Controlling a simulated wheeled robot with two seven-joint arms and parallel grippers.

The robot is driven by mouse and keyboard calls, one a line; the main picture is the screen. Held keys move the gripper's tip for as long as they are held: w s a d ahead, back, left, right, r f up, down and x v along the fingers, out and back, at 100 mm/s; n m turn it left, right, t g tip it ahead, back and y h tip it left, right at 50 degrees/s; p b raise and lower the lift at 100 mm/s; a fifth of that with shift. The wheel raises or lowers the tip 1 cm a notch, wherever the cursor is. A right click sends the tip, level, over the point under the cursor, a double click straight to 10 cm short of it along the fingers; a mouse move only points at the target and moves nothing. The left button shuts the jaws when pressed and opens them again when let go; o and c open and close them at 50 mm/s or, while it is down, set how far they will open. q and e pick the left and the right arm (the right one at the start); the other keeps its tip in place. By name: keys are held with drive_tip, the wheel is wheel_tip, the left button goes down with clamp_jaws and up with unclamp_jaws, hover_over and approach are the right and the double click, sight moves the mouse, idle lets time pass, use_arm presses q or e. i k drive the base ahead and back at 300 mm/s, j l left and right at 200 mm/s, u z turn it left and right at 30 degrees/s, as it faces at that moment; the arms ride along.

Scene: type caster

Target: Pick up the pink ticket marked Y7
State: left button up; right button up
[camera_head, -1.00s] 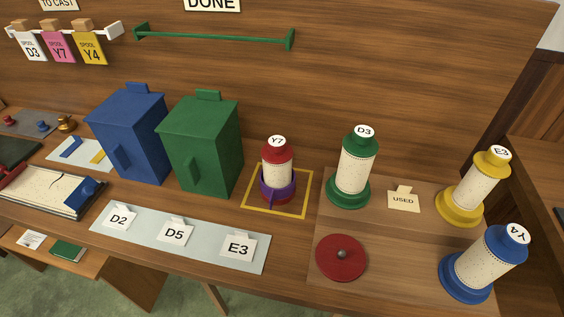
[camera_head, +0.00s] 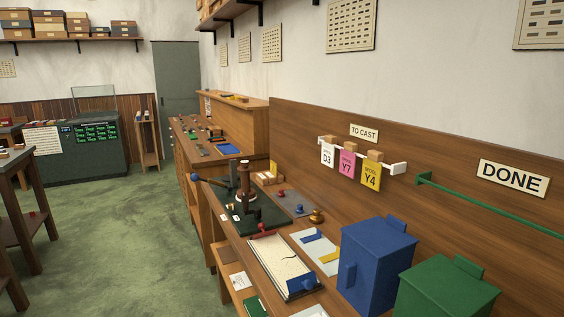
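The pink ticket marked Y7 (camera_head: 347,164) hangs from a white rail (camera_head: 390,167) on the wooden back panel, under a small "TO CAST" sign (camera_head: 364,133). It is between a white ticket marked D3 (camera_head: 327,155) on its left and a yellow ticket marked Y4 (camera_head: 371,175) on its right. Each ticket has a wooden block at its top. Neither of my grippers shows in the head view.
Below the rail, a blue box (camera_head: 376,262) and a green box (camera_head: 446,290) stand on the bench. A dark casting machine (camera_head: 247,205) stands farther left. A green rail (camera_head: 490,205) runs under the "DONE" sign (camera_head: 513,178). Green floor (camera_head: 130,235) lies open at left.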

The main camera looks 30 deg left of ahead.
sight(347, 160)
drive_tip(key=u, duration=0.7)
